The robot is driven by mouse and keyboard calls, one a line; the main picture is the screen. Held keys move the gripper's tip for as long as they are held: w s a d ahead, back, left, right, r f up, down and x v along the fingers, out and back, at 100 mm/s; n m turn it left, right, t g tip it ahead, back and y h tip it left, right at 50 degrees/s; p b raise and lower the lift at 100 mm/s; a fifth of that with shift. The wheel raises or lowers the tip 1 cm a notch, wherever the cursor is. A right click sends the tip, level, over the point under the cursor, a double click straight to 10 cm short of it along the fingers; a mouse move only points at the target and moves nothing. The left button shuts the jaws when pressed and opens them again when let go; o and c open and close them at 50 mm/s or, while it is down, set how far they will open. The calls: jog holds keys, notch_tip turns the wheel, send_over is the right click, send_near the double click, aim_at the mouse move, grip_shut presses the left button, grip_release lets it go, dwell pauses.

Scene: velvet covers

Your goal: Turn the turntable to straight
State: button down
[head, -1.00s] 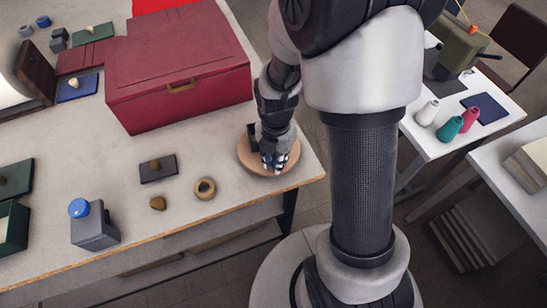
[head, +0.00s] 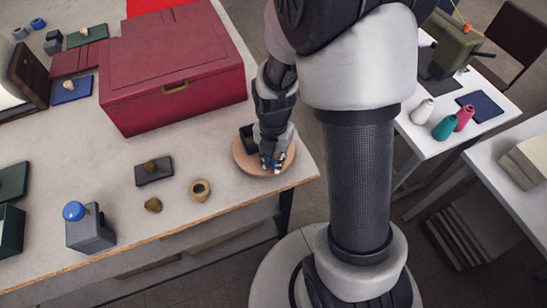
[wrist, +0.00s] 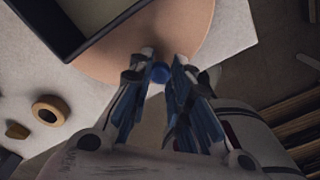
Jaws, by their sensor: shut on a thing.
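The turntable (head: 240,161) is a round, light wooden disc near the right end of the grey-white table; it fills the top of the wrist view (wrist: 190,40). A dark, open-topped box (wrist: 70,22) stands on it, partly cut off by the wrist view's edge and partly behind my gripper in the head view (head: 246,136). A blue knob (wrist: 159,73) sits at the disc's rim. My gripper (head: 271,163) reaches down over the disc and is shut on the blue knob, with its fingertips (wrist: 159,65) on either side.
A large red chest (head: 175,75) stands behind and left of the turntable. The table's edge is close on the right.

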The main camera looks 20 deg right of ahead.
jog(key=c, duration=1.5)
grip_release()
jog(key=shift+o, duration=0.2)
notch_tip(320, 180, up, 12)
